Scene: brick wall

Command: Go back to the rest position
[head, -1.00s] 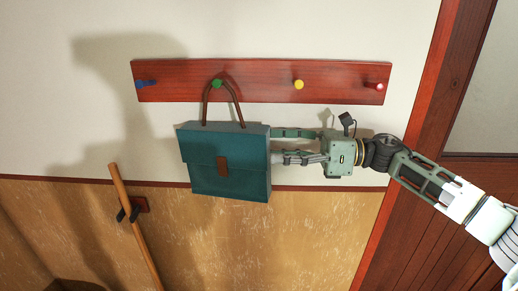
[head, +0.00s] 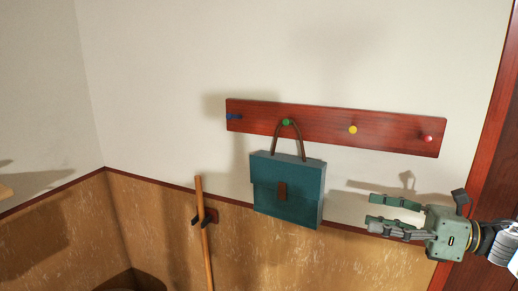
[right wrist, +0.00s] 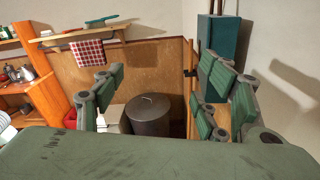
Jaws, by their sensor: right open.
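My right gripper (head: 370,213) is open and empty at the lower right of the head view, to the right of the teal bag and apart from it. Its fingers also show in the right wrist view (right wrist: 160,95), spread with nothing between them. The teal bag (head: 300,205) hangs by its brown handle from the green peg (head: 286,122) on the red wooden rack (head: 320,121). In the right wrist view the bag (right wrist: 217,45) is at the upper right, partly hidden behind the fingers. My left gripper is not in view.
The rack also has a blue peg (head: 233,116), a yellow peg (head: 353,129) and a pink-red peg (head: 427,138). A wooden pole (head: 204,235) stands in a wall holder. The right wrist view shows a grey lidded bin (right wrist: 149,115), a checkered cloth (right wrist: 88,53) and an orange shelf (right wrist: 40,85).

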